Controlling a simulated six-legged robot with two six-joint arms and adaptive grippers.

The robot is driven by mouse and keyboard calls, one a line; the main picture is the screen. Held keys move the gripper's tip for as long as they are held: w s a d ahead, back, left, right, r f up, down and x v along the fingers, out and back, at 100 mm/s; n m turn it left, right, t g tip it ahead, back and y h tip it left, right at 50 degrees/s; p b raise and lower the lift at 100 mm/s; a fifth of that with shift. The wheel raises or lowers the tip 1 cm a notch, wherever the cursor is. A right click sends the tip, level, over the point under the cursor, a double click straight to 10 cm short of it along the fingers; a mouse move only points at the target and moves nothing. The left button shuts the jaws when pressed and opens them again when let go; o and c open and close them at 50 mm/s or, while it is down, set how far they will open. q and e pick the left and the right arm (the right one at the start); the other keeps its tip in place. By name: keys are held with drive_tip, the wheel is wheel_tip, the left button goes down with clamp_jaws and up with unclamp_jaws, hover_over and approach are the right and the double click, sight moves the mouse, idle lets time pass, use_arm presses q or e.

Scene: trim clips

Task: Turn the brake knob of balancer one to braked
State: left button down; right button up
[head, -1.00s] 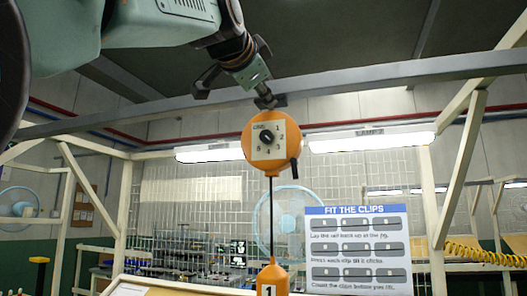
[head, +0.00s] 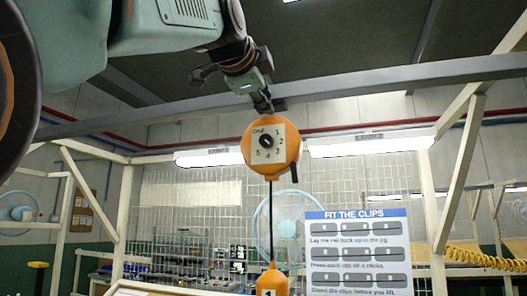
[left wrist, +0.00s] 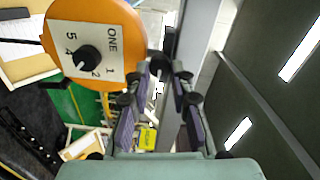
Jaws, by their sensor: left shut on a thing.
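Balancer one (head: 250,155) is a round orange housing hung under the grey beam. Its pale plate (head: 271,157), marked ONE with numbers, carries a black dial knob (head: 266,141); that knob also shows in the left wrist view (left wrist: 87,58). A black stub sticks out at its lower right (head: 290,172). My left gripper (head: 264,104) is at the top of the housing. Brake markings are not readable. My right gripper is out of view.
The grey beam (head: 380,78) runs just behind my left gripper. A FIT THE CLIPS sign (head: 357,248) stands at the lower right. Wire mesh and a blue fan are behind.

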use_arm(q)
drive_tip(key=shift+w+f, duration=0.1)
drive_tip(key=c, duration=1.5)
unclamp_jaws()
drive_tip(key=o, duration=0.4)
drive_tip(key=shift+w, duration=0.3)
drive_tip(key=shift+c, duration=0.2)
drive_tip(key=shift+s, duration=0.15)
drive_tip(key=shift+s, duration=0.3)
